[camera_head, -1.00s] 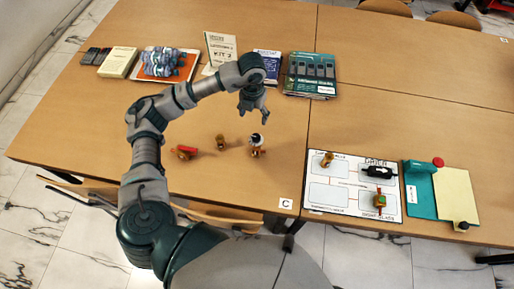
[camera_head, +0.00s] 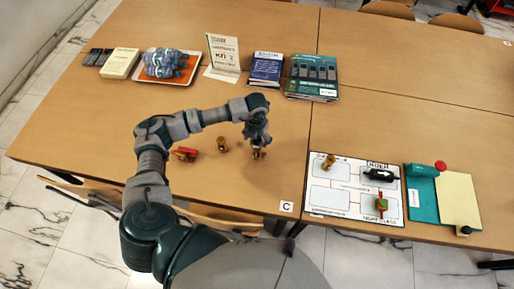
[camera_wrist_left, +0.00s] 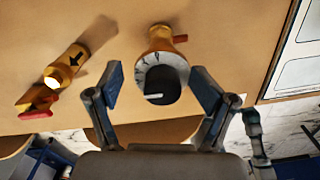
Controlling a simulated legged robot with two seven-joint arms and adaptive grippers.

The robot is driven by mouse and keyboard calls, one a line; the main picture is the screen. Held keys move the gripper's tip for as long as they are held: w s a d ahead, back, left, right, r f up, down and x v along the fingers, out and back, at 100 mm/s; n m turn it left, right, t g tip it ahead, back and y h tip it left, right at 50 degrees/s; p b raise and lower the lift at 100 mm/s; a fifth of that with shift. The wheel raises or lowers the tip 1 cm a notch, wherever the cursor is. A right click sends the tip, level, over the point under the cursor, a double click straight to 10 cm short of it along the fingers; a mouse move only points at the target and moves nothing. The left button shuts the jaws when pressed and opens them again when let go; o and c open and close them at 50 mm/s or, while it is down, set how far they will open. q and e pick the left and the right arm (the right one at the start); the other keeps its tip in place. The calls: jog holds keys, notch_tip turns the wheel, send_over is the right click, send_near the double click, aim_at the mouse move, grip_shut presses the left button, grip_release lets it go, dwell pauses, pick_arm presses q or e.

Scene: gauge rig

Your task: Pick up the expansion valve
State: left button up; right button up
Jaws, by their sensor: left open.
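A brass piece (camera_head: 259,155) stands on the table under my left gripper (camera_head: 258,140). In the left wrist view this brass piece (camera_wrist_left: 160,40) has a round white marked face with a dark centre and a red part on its right. No label shows whether it is the expansion valve. The left gripper (camera_wrist_left: 160,95) is open, its fingers either side of the dark centre, with no visible grip. Left of it are a brass fitting (camera_head: 222,143) and a red-handled brass piece (camera_head: 185,153). A black arrow marks a brass body (camera_wrist_left: 68,65) in the wrist view. My right gripper is out of view.
A white board (camera_head: 340,198) at right holds a brass fitting (camera_head: 328,160), a black device (camera_head: 380,175) and a green-and-red part (camera_head: 381,204). A teal fixture (camera_head: 422,195) stands beside it. Booklets (camera_head: 312,78) and an orange tray (camera_head: 188,76) line the back. The table between is clear.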

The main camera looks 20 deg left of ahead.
pick_arm(q)
notch_tip(320, 180, down, 3)
jog(key=shift+s+d+f, duration=0.15)
jog(key=shift+f, duration=0.45)
jog(key=shift+c, duration=0.5)
jog(key=c, duration=1.1)
jog(key=shift+o, duration=0.2)
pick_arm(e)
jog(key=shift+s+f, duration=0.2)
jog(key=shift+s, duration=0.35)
pick_arm(q)
jog(key=shift+r, duration=0.2)
